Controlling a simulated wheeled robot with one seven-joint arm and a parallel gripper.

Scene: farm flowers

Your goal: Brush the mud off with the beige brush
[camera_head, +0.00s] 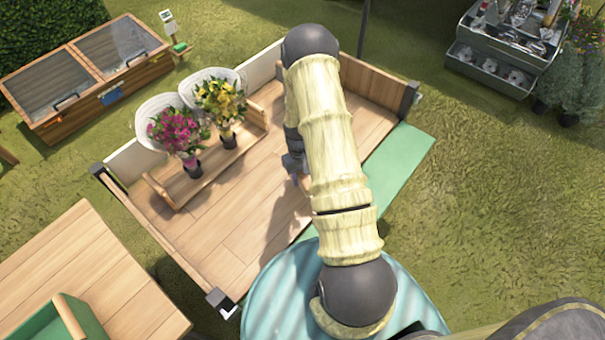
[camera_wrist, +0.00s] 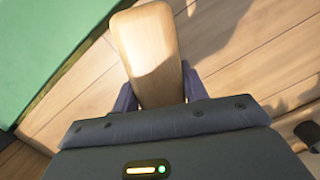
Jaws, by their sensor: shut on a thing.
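In the wrist view a beige wooden piece, apparently the back or handle of the beige brush (camera_wrist: 148,45), sits between the two purple fingers of my gripper (camera_wrist: 157,94). My gripper is shut on it. Bristles do not show. Below it lies the plank floor of a wooden cart bed (camera_head: 235,195), which also shows in the wrist view (camera_wrist: 230,45). In the head view my arm hides the brush and most of my gripper over the right part of the bed. I cannot make out any mud in either view.
Two bouquets, pink (camera_head: 178,130) and yellow (camera_head: 221,97), stand in a wooden rack (camera_head: 190,185) on the bed's left. A green panel (camera_head: 403,165) adjoins its right side. A wooden table (camera_head: 110,285) stands at lower left. Grass is open at right.

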